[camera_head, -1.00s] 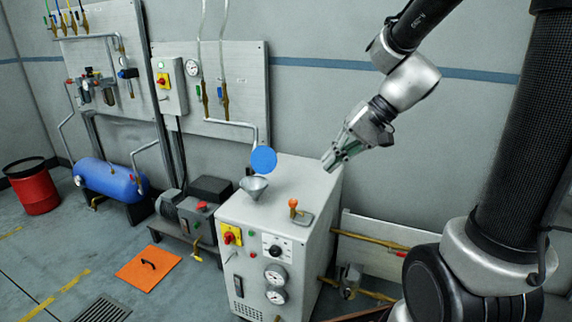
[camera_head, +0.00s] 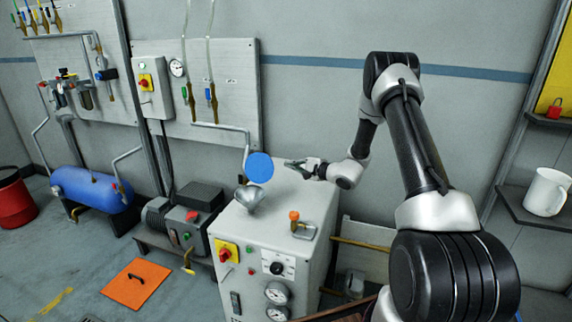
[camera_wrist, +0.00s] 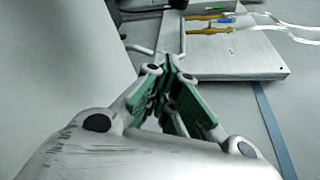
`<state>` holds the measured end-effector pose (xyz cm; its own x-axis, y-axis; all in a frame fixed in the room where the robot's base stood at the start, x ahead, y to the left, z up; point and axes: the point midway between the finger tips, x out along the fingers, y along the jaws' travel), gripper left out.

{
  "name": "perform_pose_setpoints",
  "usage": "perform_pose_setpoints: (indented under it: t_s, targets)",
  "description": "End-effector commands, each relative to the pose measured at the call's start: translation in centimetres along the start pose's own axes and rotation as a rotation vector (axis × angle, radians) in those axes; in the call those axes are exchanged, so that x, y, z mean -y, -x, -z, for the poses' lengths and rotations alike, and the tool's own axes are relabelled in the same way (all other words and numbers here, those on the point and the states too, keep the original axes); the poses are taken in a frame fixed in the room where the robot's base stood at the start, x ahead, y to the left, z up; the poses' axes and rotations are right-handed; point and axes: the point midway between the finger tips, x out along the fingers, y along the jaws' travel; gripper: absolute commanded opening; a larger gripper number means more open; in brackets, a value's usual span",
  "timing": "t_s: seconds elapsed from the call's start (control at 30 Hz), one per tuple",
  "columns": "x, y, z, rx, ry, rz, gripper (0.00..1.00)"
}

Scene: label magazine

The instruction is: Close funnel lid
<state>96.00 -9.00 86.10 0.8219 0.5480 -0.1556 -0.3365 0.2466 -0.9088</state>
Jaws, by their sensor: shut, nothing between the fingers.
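The funnel (camera_head: 250,197) is a grey metal cone on top of the light grey machine cabinet (camera_head: 285,215). Its lid (camera_head: 259,168) is a round blue disc standing upright above the funnel's back rim, so the lid is open. My gripper (camera_head: 289,163) is just right of the lid, above the cabinet top, pointing left. Its fingers are shut and empty. A small gap seems to lie between fingertips and lid. In the wrist view my green-padded fingers (camera_wrist: 172,75) come together; neither lid nor funnel can be made out there.
An orange-knobbed lever (camera_head: 295,217) stands on the cabinet top, right of the funnel. A pipe (camera_head: 220,127) runs down from the wall panel (camera_head: 212,92) behind the lid. A shelf (camera_head: 520,213) with a white mug (camera_head: 546,192) is at far right.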

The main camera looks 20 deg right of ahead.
Motion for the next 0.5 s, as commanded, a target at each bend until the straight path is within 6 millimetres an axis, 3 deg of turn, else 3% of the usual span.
perform_pose_setpoints:
  t_s: [0.4, 0.5]
  targets:
    - [-0.1, -8.7, -0.2, 0.004, 0.001, -0.002, 0.0]
    - [0.1, -7.8, -1.9, 0.002, -0.001, -0.002, 0.0]
